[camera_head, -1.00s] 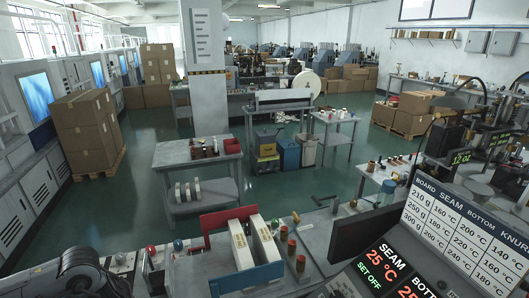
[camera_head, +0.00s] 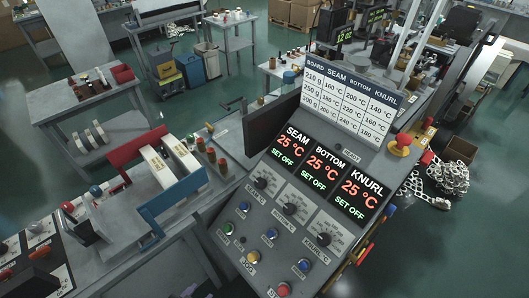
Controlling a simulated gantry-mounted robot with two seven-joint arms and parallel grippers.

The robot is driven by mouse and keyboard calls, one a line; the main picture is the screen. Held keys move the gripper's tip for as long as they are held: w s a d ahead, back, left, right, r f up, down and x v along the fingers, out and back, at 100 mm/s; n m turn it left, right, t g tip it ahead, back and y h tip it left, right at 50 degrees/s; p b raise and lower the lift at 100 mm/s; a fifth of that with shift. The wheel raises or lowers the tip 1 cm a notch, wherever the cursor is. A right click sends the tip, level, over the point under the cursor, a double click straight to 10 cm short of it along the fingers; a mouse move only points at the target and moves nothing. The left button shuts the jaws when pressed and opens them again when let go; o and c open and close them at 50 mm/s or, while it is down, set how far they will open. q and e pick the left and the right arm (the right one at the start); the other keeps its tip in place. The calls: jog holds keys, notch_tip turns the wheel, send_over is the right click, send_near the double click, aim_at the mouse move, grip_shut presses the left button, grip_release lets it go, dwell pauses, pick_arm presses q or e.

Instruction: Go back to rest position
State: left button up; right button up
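Neither of my grippers shows in the head view, and I see no part of my arms. The control panel (camera_head: 262,222) fills the middle and right. Its three displays, SEAM (camera_head: 292,147), BOTTOM (camera_head: 322,166) and KNURL (camera_head: 358,193), each read 25 °C and SET OFF. A temperature chart (camera_head: 349,103) for board weights stands above them. Below the displays are three dark knobs, with several coloured buttons further down.
Left of the panel, a bench holds white stacks (camera_head: 157,168) between a red plate (camera_head: 136,148) and a blue plate (camera_head: 169,199). A grey table (camera_head: 63,99) stands behind at left.

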pick_arm(q)
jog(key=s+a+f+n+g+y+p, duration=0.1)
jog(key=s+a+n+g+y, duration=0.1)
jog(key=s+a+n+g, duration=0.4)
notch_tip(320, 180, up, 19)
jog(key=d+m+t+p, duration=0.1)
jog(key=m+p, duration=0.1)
jog(key=p, duration=1.7)
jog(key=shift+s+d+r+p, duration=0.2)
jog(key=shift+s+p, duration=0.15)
jog(key=shift+p, duration=0.05)
